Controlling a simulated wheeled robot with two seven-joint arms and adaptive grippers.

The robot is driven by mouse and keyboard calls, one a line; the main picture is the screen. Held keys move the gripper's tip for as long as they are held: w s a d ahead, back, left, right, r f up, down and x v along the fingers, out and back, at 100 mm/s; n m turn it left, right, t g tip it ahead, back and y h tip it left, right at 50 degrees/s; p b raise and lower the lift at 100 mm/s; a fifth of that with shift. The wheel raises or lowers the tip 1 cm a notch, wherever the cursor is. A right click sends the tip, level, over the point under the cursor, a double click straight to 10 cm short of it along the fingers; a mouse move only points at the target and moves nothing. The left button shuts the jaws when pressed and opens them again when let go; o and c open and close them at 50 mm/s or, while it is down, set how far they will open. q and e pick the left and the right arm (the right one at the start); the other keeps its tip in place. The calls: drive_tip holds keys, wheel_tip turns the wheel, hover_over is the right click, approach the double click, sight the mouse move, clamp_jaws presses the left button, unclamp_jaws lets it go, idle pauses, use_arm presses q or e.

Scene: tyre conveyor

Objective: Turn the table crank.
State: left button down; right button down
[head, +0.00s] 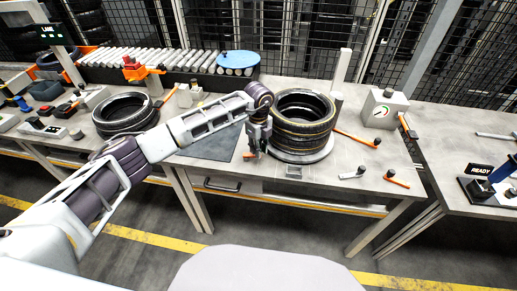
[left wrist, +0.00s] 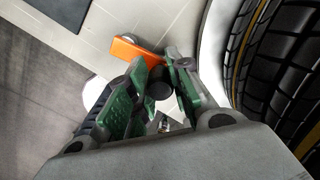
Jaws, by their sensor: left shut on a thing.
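A stack of black tyres (head: 304,112) with yellowish bands lies on a pale round turntable (head: 318,156) on the middle workbench. My left gripper (head: 257,150) is low at the left side of the turntable, pointing down. In the left wrist view its green-padded fingers (left wrist: 160,92) are shut on the dark crank knob (left wrist: 158,86). The tyre tread (left wrist: 285,60) fills the right side there. The crank's arm is mostly hidden by the fingers. My right gripper is in neither view.
An orange piece (left wrist: 132,48) lies just beyond the fingers. A gauge box (head: 384,108) stands at the right of the bench, with orange-handled tools (head: 396,181) in front. A roller conveyor (head: 165,58) runs behind.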

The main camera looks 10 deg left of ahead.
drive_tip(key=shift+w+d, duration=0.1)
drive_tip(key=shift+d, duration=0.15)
use_arm(q)
drive_tip(key=c, duration=1.7)
unclamp_jaws()
drive_tip(key=o, duration=0.4)
drive_tip(key=shift+o, duration=0.2)
wheel_tip(320, 180, up, 12)
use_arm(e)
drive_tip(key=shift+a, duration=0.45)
